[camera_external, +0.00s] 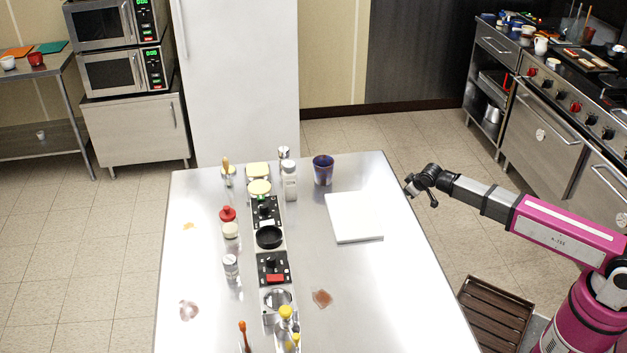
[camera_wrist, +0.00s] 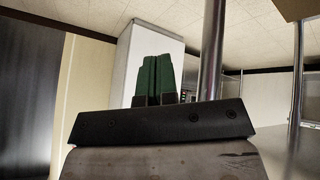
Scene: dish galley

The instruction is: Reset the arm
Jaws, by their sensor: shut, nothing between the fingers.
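My gripper (camera_external: 420,196) is at the end of my magenta and grey arm, just off the right edge of the steel table (camera_external: 350,290). In the wrist view my gripper (camera_wrist: 154,62) shows two green fingers pressed side by side, with nothing between them. The arm reaches in from the right, bent at the elbow, with the gripper to the right of the white board (camera_external: 354,217) and apart from it.
A purple cup (camera_external: 323,170) stands near the table's far right. A row of black and steel holders, shakers and bottles, including a red-capped bottle (camera_external: 229,224), runs along the middle. A brown slatted crate (camera_external: 494,315) sits below my arm. The table's right front is clear.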

